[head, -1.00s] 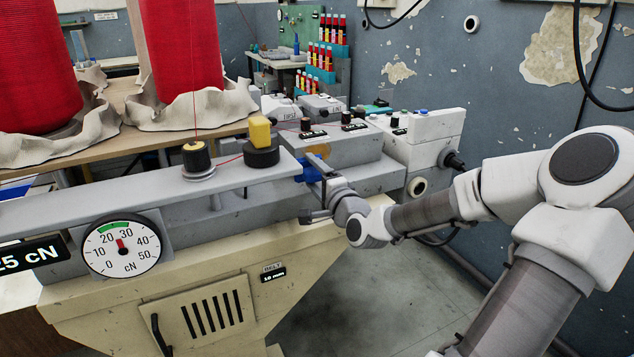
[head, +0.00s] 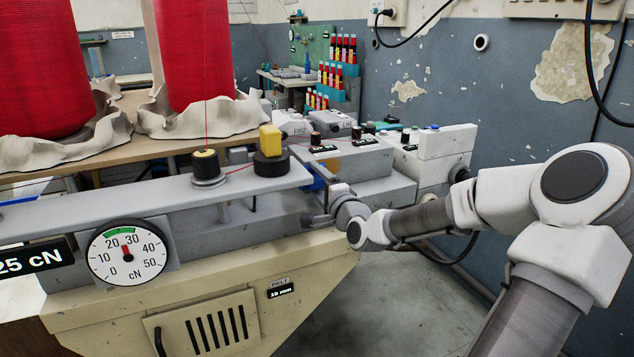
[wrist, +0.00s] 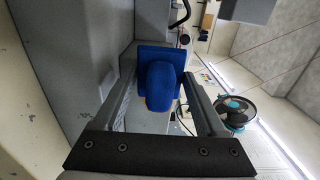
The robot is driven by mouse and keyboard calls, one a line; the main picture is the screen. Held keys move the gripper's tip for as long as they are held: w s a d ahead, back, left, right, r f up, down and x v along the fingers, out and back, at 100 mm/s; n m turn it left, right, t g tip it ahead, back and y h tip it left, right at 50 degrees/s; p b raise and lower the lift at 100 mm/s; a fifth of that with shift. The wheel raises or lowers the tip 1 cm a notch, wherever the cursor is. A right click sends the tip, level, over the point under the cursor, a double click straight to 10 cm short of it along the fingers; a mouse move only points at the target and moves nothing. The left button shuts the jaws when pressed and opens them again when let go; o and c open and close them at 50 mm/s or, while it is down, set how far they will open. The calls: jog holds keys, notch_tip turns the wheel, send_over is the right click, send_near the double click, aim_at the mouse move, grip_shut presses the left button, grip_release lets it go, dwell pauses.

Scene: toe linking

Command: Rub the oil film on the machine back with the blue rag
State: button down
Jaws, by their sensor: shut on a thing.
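My gripper (head: 322,186) is shut on the blue rag (head: 314,183), at the end of the long grey machine rail in the head view. I cannot tell whether the rag touches the film.
The tension rail (head: 120,205) carries guide posts, a yellow block (head: 270,139) and a red thread. A round dial (head: 128,252) is on its front. Grey control boxes (head: 375,158) stand behind my gripper. Open floor (head: 385,300) lies right of the cream base.

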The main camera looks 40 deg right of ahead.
aim_at(343, 165)
jog(key=shift+x, duration=0.95)
jog(key=shift+s+d+r+p, duration=0.1)
jog(key=shift+s+d+p, duration=0.05)
jog(key=shift+d+p, duration=0.3)
jog(key=shift+s+d+r+p, duration=0.1)
jog(key=shift+s+d+p, duration=0.15)
jog(key=shift+d, duration=0.25)
jog(key=shift+s+d+f+p, duration=0.15)
jog(key=shift+d+p, duration=0.25)
jog(key=shift+d, duration=0.25)
jog(key=shift+s+d+p, duration=0.2)
jog(key=shift+d+p, duration=0.45)
jog(key=shift+d, duration=0.45)
jog(key=shift+s+d+p, duration=0.2)
jog(key=shift+d+p, duration=0.4)
jog(key=shift+d, duration=0.5)
jog(key=shift+s+d+p, duration=0.25)
jog(key=shift+d+p, duration=0.4)
jog(key=shift+d, duration=0.45)
jog(key=shift+a, duration=0.1)
